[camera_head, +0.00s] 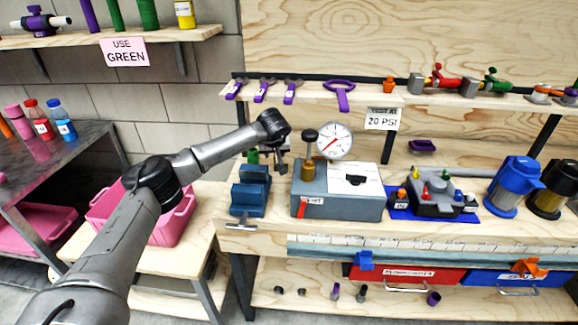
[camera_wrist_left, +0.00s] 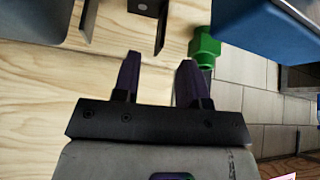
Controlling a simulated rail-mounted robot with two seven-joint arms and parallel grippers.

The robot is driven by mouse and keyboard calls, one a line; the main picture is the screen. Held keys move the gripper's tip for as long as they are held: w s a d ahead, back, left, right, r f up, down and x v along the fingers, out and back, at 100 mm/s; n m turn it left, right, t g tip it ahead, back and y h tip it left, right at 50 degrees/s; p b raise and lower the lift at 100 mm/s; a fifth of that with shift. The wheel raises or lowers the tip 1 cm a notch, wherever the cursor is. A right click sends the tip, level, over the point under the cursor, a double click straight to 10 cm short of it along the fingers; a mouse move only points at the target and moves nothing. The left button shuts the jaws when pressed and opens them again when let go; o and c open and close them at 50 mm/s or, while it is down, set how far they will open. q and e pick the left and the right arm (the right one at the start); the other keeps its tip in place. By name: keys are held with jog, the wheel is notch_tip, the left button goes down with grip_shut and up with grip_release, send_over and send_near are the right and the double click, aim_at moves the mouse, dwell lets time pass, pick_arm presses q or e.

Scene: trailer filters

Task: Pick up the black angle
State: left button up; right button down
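A black angle (camera_wrist_left: 162,25) with a hole in one flange stands on the light wooden bench, at the top of the left wrist view. My left gripper (camera_wrist_left: 158,62) is open, with its two dark fingers spread and nothing between them. The angle lies just beyond the fingertips, apart from them in the picture. In the head view my left gripper (camera_head: 281,155) is over the bench between the blue vise and the gauge box, and the angle is hard to make out there. My right gripper is not in view.
A green hex part (camera_wrist_left: 205,48) stands close to the right fingertip, near the blue vise (camera_head: 250,192). Another dark upright piece (camera_wrist_left: 89,18) is left of the angle. The grey gauge box (camera_head: 340,205) is right of the gripper in the head view.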

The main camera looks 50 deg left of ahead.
pick_arm(q)
jog(key=b+x, duration=0.1)
jog(key=x, duration=0.1)
jog(key=shift+a+f, duration=0.25)
jog(key=shift+f, duration=0.05)
jog(key=b+x, duration=0.2)
jog(key=x, duration=0.1)
jog(key=b+x, duration=0.1)
jog(key=shift+w+a+f, duration=0.15)
jog(key=shift+w+a, duration=0.15)
jog(key=shift+w, duration=0.05)
jog(key=shift+c, duration=0.6)
grip_shut()
